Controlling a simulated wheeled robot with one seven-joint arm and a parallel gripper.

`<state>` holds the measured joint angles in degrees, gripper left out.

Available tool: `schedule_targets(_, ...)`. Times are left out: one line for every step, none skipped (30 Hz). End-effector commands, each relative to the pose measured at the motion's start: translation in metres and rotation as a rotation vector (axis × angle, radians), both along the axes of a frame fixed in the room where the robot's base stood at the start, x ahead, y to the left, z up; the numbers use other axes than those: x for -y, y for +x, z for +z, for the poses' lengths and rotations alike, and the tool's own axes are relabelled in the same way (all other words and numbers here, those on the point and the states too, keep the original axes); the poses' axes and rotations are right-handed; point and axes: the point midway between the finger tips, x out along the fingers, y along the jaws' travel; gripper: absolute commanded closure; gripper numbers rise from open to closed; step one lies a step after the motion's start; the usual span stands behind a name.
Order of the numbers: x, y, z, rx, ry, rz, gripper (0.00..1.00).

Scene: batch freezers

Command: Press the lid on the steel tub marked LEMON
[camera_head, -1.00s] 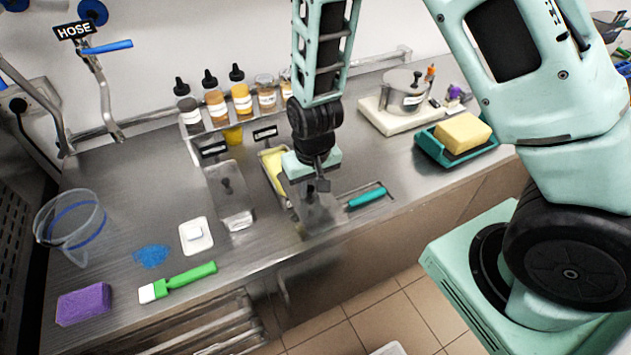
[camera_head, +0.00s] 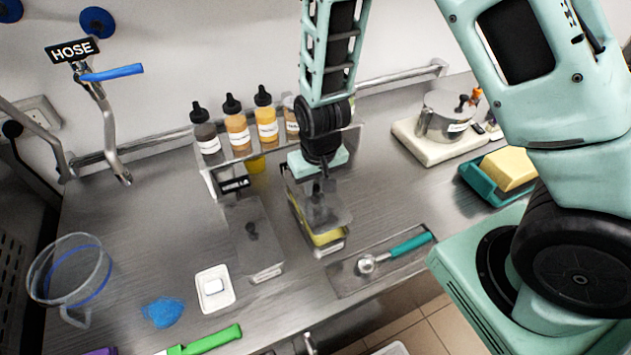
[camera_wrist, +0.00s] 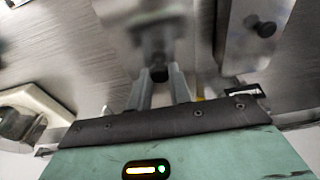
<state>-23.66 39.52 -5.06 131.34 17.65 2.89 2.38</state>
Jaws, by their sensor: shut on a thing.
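My gripper (camera_head: 324,184) is shut on the dark knob of a grey steel lid (camera_head: 329,212). The lid is over an open steel tub (camera_head: 332,248) with yellow contents and covers much of its opening in the head view. Yellow shows below the lid's front edge, and I cannot tell whether lid and rim touch. No LEMON marking is readable. In the wrist view the fingers (camera_wrist: 160,82) hold the knob, and the lid (camera_wrist: 150,38) is blurred beyond them.
A lidded steel tub (camera_head: 258,238) stands just left, with a small black sign (camera_head: 234,185) behind it. A teal-handled scoop (camera_head: 398,247) lies on a metal tray to the right. Several bottles (camera_head: 238,128) stand behind. A white dish (camera_head: 215,288) is front left.

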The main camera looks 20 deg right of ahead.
Motion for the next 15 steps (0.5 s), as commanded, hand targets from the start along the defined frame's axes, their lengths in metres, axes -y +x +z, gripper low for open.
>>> schedule_targets(0.0, 0.0, -0.009, 0.0, 0.0, 0.0, 1.0)
schedule_targets(0.0, 0.0, -0.011, 0.0, 0.0, 0.0, 1.0)
schedule_targets(0.0, 0.0, -0.015, 0.0, 0.0, 0.0, 1.0)
schedule_targets(0.0, 0.0, -0.018, 0.0, 0.0, 0.0, 1.0)
schedule_targets(0.0, 0.0, -0.021, 0.0, 0.0, 0.0, 1.0)
schedule_targets(0.0, 0.0, -0.025, 0.0, 0.0, 0.0, 1.0)
schedule_targets(0.0, 0.0, -0.028, 0.0, 0.0, 0.0, 1.0)
schedule_targets(0.0, 0.0, -0.031, 0.0, 0.0, 0.0, 1.0)
schedule_targets(0.0, 0.0, -0.034, 0.0, 0.0, 0.0, 1.0)
schedule_targets(0.0, 0.0, -0.037, 0.0, 0.0, 0.0, 1.0)
schedule_targets(0.0, 0.0, -0.039, 0.0, 0.0, 0.0, 1.0)
schedule_targets(0.0, 0.0, -0.042, 0.0, 0.0, 0.0, 1.0)
schedule_targets(0.0, 0.0, -0.044, 0.001, 0.0, 0.0, 1.0)
schedule_targets(0.0, 0.0, -0.046, 0.001, 0.0, 0.0, 1.0)
schedule_targets(0.0, 0.0, -0.048, 0.001, 0.0, 0.0, 1.0)
